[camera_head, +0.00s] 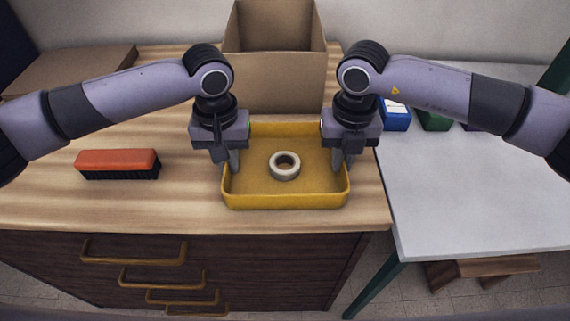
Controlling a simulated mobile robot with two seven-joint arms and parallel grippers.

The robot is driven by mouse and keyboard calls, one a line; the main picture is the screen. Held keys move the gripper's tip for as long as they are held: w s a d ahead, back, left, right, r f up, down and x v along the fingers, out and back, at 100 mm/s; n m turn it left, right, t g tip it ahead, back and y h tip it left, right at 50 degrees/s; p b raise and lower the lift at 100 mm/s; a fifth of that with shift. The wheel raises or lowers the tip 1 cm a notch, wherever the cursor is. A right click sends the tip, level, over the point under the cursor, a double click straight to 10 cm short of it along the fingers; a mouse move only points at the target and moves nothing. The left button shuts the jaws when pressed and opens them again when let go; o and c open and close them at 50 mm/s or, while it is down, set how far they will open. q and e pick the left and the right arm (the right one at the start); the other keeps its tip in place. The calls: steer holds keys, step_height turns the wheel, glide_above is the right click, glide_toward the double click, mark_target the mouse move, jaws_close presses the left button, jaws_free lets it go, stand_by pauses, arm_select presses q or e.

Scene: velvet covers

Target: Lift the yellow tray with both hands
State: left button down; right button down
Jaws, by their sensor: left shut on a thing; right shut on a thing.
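The yellow tray (285,201) is near the front right of the wooden counter, with a white ring like a tape roll (284,166) lying in it. My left gripper (230,165) is shut on the tray's left wall. My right gripper (341,164) is shut on the tray's right wall. The tray looks level; I cannot tell whether its underside touches the counter. The grippers hide parts of both side walls.
A red brush with dark bristles (118,164) lies at the left on the wooden counter (130,208). An open cardboard box (275,80) stands behind the tray. A grey-white table (470,190) on the right holds blue (396,117) and green boxes (434,122).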

arm_select(q)
steer(key=shift+r, duration=0.2)
arm_select(e)
steer(key=shift+r, duration=0.2)
